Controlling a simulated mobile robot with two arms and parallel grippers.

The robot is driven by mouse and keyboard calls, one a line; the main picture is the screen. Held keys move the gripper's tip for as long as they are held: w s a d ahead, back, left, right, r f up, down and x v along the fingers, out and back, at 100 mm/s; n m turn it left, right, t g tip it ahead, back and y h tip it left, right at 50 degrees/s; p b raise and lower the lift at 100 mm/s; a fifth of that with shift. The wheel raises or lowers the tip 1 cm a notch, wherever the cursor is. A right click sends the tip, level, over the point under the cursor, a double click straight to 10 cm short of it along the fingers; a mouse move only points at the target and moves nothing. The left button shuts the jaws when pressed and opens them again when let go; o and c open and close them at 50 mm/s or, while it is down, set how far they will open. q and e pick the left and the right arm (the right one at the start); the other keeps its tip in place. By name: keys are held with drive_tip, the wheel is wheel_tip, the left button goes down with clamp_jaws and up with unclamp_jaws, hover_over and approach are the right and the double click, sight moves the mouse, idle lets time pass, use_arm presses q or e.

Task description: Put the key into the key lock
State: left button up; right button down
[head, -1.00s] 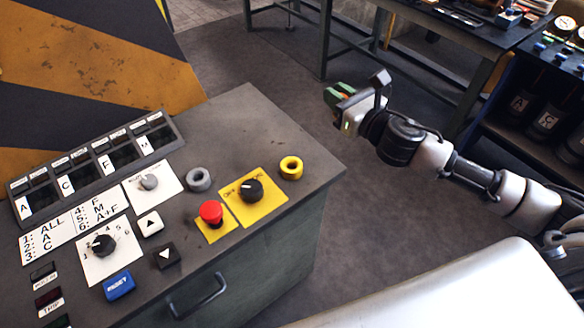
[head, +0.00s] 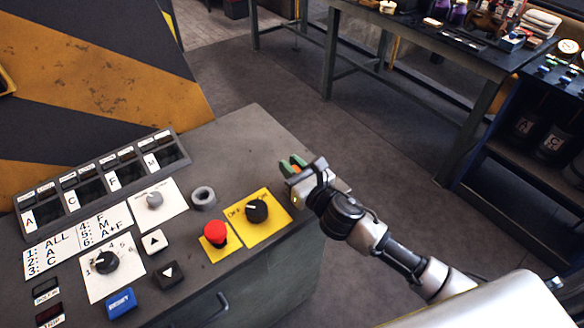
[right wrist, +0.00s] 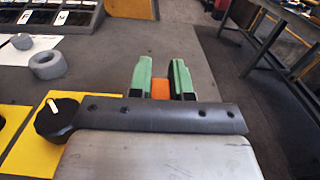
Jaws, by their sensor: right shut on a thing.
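My right gripper (head: 291,163) has green fingertips and is over the right edge of the control desk in the head view. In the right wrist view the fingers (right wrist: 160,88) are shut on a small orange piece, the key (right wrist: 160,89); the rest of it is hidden. A grey ring (head: 203,197) stands on the desk top, left of the gripper, and also shows in the right wrist view (right wrist: 47,65). A yellow ring seen earlier is now hidden behind my gripper. I cannot tell which ring is the key lock. My left gripper is not in view.
The grey desk (head: 262,131) carries a black selector knob (head: 257,210) on a yellow plate, a red button (head: 215,234), a white-plate dial (head: 104,262) and a blue button (head: 120,303). A workbench (head: 420,32) stands behind at right. Open floor lies between.

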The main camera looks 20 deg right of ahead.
drive_tip(key=shift+f, duration=0.2)
drive_tip(key=shift+f+b, duration=0.3)
drive_tip(key=c, duration=1.1)
unclamp_jaws()
drive_tip(key=shift+o, duration=0.2)
drive_tip(key=shift+r, duration=0.1)
drive_tip(key=shift+r+p, duration=0.4)
drive_tip(key=shift+p, duration=0.05)
drive_tip(key=b+v, duration=0.3)
drive_tip(key=v, duration=0.9)
